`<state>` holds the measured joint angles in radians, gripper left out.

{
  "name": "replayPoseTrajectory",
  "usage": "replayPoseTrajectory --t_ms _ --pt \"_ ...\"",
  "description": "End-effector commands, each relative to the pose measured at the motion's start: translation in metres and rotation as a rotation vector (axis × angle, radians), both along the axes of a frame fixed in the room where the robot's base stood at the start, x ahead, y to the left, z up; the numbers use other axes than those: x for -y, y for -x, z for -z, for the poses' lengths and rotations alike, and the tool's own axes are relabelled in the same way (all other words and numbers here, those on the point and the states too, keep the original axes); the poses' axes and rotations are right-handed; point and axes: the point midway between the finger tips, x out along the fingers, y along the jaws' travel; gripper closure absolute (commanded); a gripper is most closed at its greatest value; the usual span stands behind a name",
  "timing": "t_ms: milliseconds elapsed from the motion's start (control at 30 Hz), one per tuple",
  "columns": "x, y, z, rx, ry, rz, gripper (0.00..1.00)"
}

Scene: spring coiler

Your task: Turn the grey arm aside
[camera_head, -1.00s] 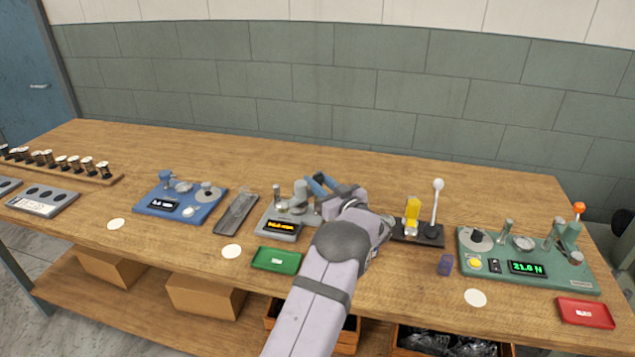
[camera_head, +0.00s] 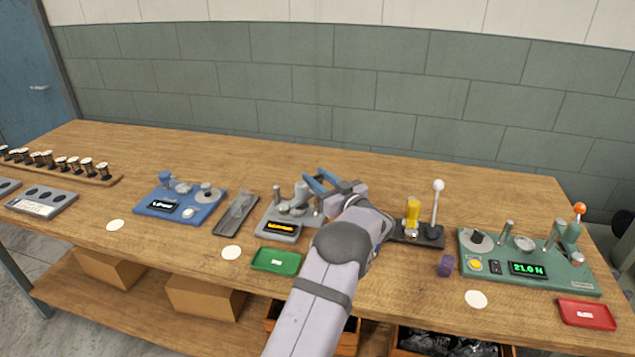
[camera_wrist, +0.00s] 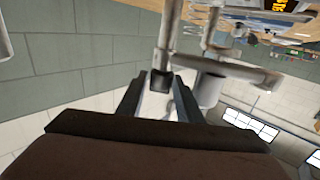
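The grey machine (camera_head: 279,231) with an orange display stands mid-bench, with grey posts (camera_head: 301,190) on top. In the wrist view a grey post (camera_wrist: 170,40) with a dark end and a grey crossbar (camera_wrist: 235,70) with a short cylinder (camera_wrist: 208,92) show close up. I take the crossbar to be the grey arm, but cannot be sure. My gripper (camera_head: 319,181) has blue fingers and is at the machine's upper right. In the wrist view its fingers (camera_wrist: 158,88) are apart, with the post's dark end seen between them. I cannot tell if they touch it. My forearm hides the machine's right side.
A green tray (camera_head: 265,262) lies in front of the grey machine, and a dark sloped tray (camera_head: 228,222) to its left. A blue machine (camera_head: 158,210) stands farther left. A black base (camera_head: 430,238) with a white-knobbed lever and a green machine (camera_head: 540,280) stand right. The bench behind is clear.

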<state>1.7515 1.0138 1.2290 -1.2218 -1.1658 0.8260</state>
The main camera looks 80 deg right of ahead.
Motion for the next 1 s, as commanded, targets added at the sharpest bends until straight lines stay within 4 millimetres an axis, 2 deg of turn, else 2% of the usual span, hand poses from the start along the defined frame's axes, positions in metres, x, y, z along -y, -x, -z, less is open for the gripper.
replayPoseTrajectory --t_ms 333,500,700,967,1000 --pt "0.0 0.0 -0.055 -0.001 0.006 0.0 0.68" --pt "0.0 0.0 -0.076 -0.001 0.004 0.0 0.68" --pt "0.0 0.0 -0.088 0.0 0.003 0.0 0.68" --pt "0.0 0.0 -0.089 0.0 0.001 0.0 0.68" --pt "0.0 0.0 -0.088 0.0 0.001 0.0 0.75"
